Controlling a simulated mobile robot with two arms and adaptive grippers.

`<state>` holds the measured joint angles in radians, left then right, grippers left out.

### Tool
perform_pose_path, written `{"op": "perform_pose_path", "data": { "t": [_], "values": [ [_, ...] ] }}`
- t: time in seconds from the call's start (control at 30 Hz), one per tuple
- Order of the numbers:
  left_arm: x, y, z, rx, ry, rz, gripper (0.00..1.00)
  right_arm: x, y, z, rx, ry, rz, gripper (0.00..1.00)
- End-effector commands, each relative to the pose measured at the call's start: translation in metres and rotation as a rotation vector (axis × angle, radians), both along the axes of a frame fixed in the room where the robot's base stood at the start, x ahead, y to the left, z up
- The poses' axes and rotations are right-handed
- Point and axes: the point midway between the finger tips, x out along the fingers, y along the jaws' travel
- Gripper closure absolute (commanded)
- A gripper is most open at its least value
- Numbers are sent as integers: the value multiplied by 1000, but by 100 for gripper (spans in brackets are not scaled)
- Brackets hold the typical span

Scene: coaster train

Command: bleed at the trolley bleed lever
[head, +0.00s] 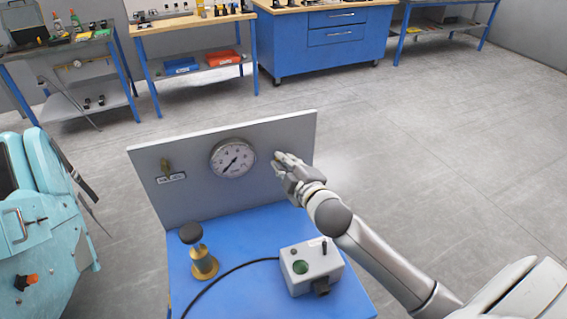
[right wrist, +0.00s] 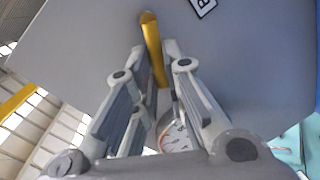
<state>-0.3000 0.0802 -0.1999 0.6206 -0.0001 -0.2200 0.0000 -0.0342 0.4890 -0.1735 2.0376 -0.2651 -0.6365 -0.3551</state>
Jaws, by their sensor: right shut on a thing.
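The bleed lever is a yellow bar (right wrist: 151,32) on the grey panel in the right wrist view, beside a partly seen label (right wrist: 203,5). My right gripper (right wrist: 156,52) is shut on it, one finger on each side. In the head view my right gripper (head: 280,158) is at the right part of the trolley's upright panel (head: 262,135) and hides the lever. A round gauge (head: 233,158) is left of the gripper, its needle pointing lower left. A faint pale haze shows right of the gripper. My left gripper is out of view.
The blue trolley top (head: 235,228) carries a brass post with a black knob (head: 203,262) and a grey box (head: 312,266) with a green button. A teal machine (head: 45,245) stands left. Benches line the back; the floor right is clear.

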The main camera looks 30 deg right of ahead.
Motion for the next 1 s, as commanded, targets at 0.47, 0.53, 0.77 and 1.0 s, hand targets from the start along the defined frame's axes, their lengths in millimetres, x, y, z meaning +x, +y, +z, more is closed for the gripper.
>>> {"op": "perform_pose_path", "data": {
  "t": [0.47, 0.53, 0.77, 1.0],
  "values": [
    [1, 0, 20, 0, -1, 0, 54, -2, -15, 14, 452, -66, -4, 100],
    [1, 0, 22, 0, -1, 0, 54, -3, -17, 15, 518, -75, -4, 100],
    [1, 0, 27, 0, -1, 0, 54, -4, -26, 18, 728, -107, -3, 100],
    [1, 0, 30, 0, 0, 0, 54, -5, -33, 19, 913, -135, -2, 100]
  ]
}}
